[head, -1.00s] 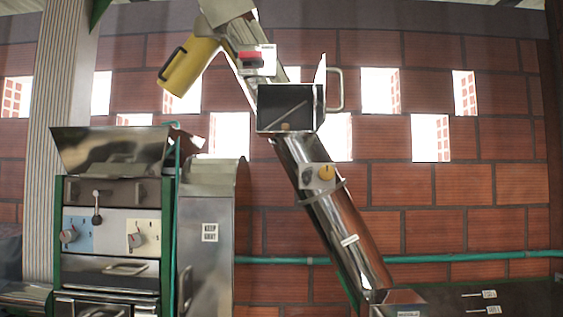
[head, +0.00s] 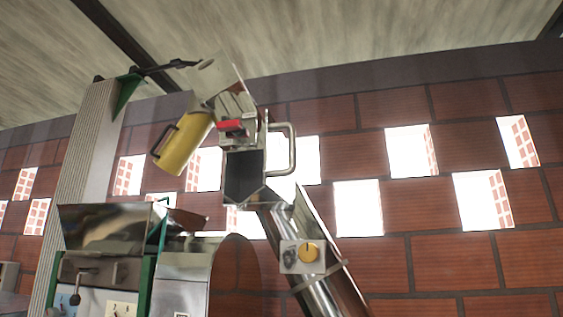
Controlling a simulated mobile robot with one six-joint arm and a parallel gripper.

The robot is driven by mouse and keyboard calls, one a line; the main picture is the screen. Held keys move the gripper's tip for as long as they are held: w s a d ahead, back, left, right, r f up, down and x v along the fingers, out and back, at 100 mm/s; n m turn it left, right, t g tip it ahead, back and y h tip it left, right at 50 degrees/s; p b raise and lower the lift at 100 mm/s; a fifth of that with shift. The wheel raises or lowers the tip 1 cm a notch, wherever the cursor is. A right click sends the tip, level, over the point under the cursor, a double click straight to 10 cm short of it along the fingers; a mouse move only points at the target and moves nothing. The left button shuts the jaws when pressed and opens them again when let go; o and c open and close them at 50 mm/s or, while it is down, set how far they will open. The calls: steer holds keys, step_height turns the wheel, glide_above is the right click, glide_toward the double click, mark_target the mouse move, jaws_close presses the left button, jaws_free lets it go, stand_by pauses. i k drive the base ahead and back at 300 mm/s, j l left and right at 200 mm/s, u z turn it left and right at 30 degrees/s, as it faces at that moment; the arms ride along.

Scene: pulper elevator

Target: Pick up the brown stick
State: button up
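I cannot make out a brown stick in the head view. The open metal box (head: 244,180) on the slanted tube elevator has a dark inside, and I see no stick in it from this low angle. A steel handle (head: 291,150) sticks out at the right of the box. My gripper is not in view.
A yellow cylinder with a black handle (head: 184,143) hangs left of the box. A red switch (head: 231,126) sits above it, and a yellow knob (head: 308,252) is on the slanted tube (head: 318,285). A metal hopper (head: 105,227) stands at the lower left before the brick wall (head: 420,210).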

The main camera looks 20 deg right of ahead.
mark_target(255, 197)
steer(key=k, duration=0.5)
steer(key=i+j+z, duration=0.1)
steer(key=i+j, duration=0.15)
steer(key=i+j+z, duration=0.1)
steer(key=i+j, duration=0.15)
steer(key=j, duration=0.2)
steer(key=i+j+z, duration=0.1)
steer(key=i+j, duration=0.15)
steer(key=i+j+z, duration=0.1)
steer(key=j, duration=0.4)
steer(key=i+l, duration=0.05)
steer(key=i, duration=0.05)
